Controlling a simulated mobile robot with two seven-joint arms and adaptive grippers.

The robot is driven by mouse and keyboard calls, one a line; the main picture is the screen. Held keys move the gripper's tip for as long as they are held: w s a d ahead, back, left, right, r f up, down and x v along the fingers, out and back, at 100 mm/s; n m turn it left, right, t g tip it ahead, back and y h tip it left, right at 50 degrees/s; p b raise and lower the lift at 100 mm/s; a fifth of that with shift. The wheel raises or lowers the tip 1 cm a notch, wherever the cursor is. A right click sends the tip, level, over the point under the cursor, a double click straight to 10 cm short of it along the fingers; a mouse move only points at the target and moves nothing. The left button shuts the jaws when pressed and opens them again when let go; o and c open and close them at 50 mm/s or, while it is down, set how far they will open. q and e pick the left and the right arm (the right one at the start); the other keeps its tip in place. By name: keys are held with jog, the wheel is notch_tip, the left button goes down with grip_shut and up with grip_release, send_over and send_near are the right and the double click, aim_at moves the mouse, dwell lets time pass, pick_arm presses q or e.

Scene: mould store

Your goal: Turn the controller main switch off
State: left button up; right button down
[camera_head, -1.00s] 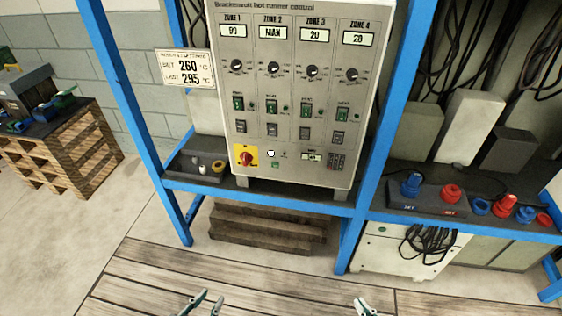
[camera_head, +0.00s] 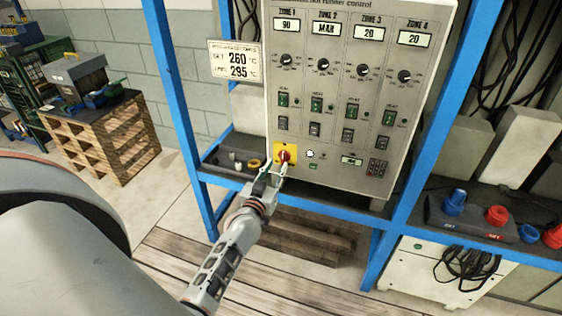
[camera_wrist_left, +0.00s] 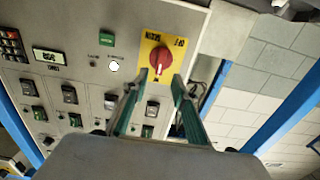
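The controller main switch is a red rotary knob (camera_head: 284,156) on a yellow plate (camera_head: 293,147), low at the left of the grey controller panel (camera_head: 335,178). In the left wrist view the knob (camera_wrist_left: 160,60) and its plate (camera_wrist_left: 171,38) show upside down, with OFF lettering readable. My left gripper (camera_head: 276,170) is at the switch. In the wrist view its two fingers (camera_wrist_left: 160,76) are apart, with tips on either side of the knob's near end. I cannot tell whether they touch it. My right gripper is out of view.
Blue rack posts (camera_head: 174,95) stand either side of the controller. A sign (camera_head: 236,62) reading 260 and 295 hangs at the left post. A grey tray with small parts (camera_head: 232,166) is beside the switch. Blue and red caps (camera_head: 497,215) are at the right.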

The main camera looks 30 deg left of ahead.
aim_at(282, 157)
pick_arm(q)
jog(key=x, duration=0.4)
jog(key=shift+w, duration=0.4)
grip_shut()
